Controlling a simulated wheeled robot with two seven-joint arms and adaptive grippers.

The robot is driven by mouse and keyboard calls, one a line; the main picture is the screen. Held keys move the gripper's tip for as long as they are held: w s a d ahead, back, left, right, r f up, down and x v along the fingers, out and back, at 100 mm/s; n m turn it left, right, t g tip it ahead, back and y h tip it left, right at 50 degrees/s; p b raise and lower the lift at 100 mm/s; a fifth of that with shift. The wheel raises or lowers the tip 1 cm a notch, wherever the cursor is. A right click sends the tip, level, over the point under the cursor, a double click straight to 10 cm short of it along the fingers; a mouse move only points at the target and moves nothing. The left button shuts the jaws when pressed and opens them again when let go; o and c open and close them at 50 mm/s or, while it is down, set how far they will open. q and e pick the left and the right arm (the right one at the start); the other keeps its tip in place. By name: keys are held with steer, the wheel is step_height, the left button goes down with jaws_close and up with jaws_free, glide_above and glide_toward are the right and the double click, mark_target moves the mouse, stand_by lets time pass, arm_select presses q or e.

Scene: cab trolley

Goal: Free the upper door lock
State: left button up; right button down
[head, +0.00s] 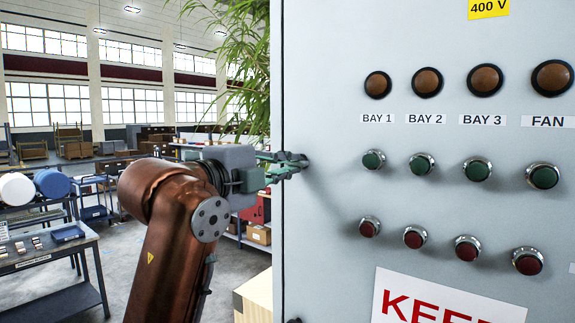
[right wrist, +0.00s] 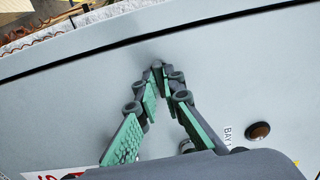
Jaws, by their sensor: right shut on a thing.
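The grey cabinet door (head: 330,250) fills the right of the head view, with its left edge upright. My right gripper (head: 297,161) reaches in from the left and is at the door face just inside that edge. In the right wrist view its green-padded fingers (right wrist: 160,72) come together at the tips against the door (right wrist: 80,90). They are shut on the upper door lock, which the fingertips almost wholly hide, so its turn cannot be read. A small dark fitting (head: 294,320) shows lower on the same edge, cut off by the frame. My left gripper is out of view.
Brown lamps (head: 426,82), green buttons (head: 421,164) and red buttons (head: 415,237) stand out from the door to the right of the gripper. A plant (head: 243,60) hangs behind the door edge. A workbench (head: 45,255) stands at the far left, with open floor beyond my arm.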

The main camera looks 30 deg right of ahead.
steer(key=c, duration=2.1)
jaws_free()
steer(key=shift+a, duration=0.1)
steer(key=v, duration=1.2)
steer(key=shift+f, duration=0.1)
